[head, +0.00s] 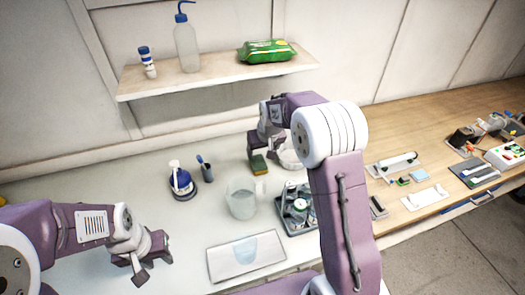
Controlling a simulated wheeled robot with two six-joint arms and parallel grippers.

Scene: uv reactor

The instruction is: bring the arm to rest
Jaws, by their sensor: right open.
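My right arm reaches over the counter from the lower right and bends at its white joint. Its gripper (266,154) is at the back, open, just over or beside a green and yellow sponge (259,165) and a round clear dish (288,158). The arm partly hides this area, and I cannot tell whether the gripper touches either. My left gripper (150,268) is at the lower left, its fingers apart and nothing seen between them.
A clear beaker (241,200), a tray of glassware (297,208), a white panel (246,256), a blue-labelled bottle (182,182) and a dark cup (207,172) stand on the counter (195,225). A shelf (215,76) overhangs behind.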

